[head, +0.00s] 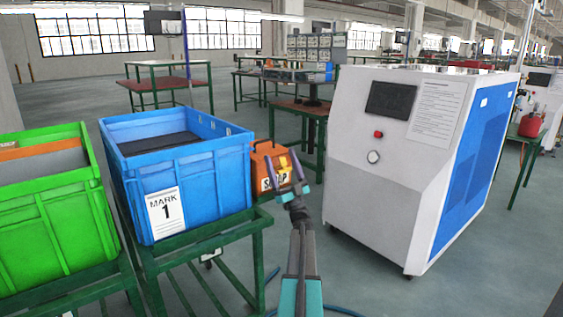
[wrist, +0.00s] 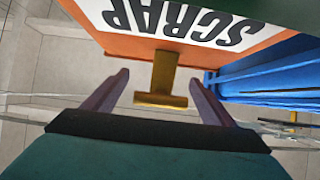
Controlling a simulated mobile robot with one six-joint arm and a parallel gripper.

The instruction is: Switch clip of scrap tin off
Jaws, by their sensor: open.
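The orange scrap tin (head: 260,163) with a white SCRAP label stands right of the blue crate in the head view, partly hidden by my gripper (head: 290,172). In the wrist view the tin (wrist: 130,43) is at the top with its label (wrist: 205,22) upside down. A yellow T-shaped clip (wrist: 163,84) sticks out from the tin's edge. My gripper (wrist: 159,80) is open, with one purple finger on each side of the clip. The fingers appear apart from the clip, with a gap on both sides.
A blue crate (head: 217,178) marked MARK 1 stands on a green-framed table (head: 205,240), close beside the tin. A green crate (head: 58,222) is at the left. A large white and blue machine (head: 375,190) stands to the right. Grey floor (head: 450,285) is clear in front of it.

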